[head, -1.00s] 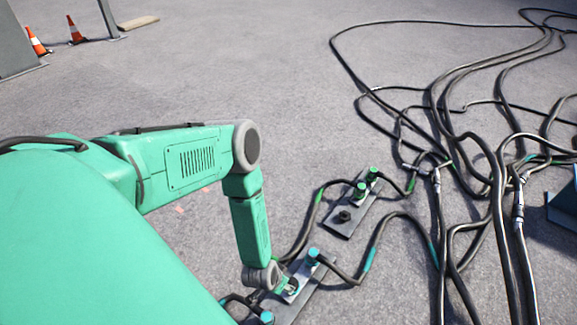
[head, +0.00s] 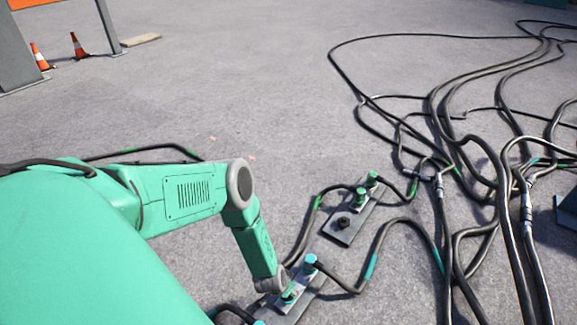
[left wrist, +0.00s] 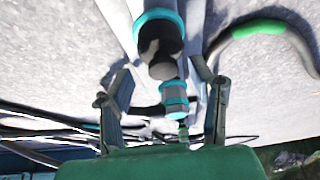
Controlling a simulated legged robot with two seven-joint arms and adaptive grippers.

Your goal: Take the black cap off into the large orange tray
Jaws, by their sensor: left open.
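A small black cap (head: 343,222) sits on the grey metal plate (head: 336,236) at the middle right of the head view, near two green plugs. My left gripper is open; its two fingers show in the left wrist view (left wrist: 168,95). A black cylinder with a teal ring (left wrist: 161,52) lies beyond the fingertips, and a teal fitting (left wrist: 174,98) shows between the fingers. I cannot tell whether either is touched. In the head view my left wrist is above the nearer plate (head: 308,287), and the fingers are mostly hidden. No large orange tray is clearly identifiable.
An orange surface (head: 33,3) is cut off at the top left corner. Two traffic cones (head: 78,45) stand by grey posts. Black cables (head: 440,120) tangle across the right side. The grey floor in the upper middle is clear.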

